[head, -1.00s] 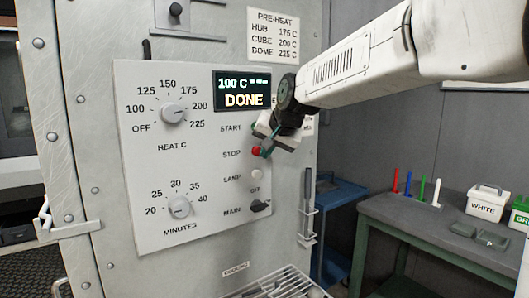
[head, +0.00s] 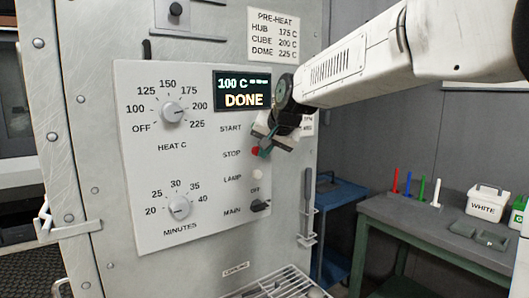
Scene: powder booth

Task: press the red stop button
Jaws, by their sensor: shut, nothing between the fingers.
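The red stop button (head: 255,152) is on the light control panel, right of the word STOP. My gripper (head: 264,152) is shut and empty, with its fingertips at the right side of the button. The fingers cover part of the button's right edge. I cannot tell whether the tips touch it or hang just in front. The display (head: 242,91) above reads 100 C and DONE. The start control beside the START label is hidden behind my gripper.
The lamp button (head: 258,174) and main switch (head: 261,206) sit close below. Two dials, the heat dial (head: 173,112) and minutes dial (head: 179,208), are to the left. A wire rack (head: 283,284) juts out below. A bench (head: 400,222) stands at right.

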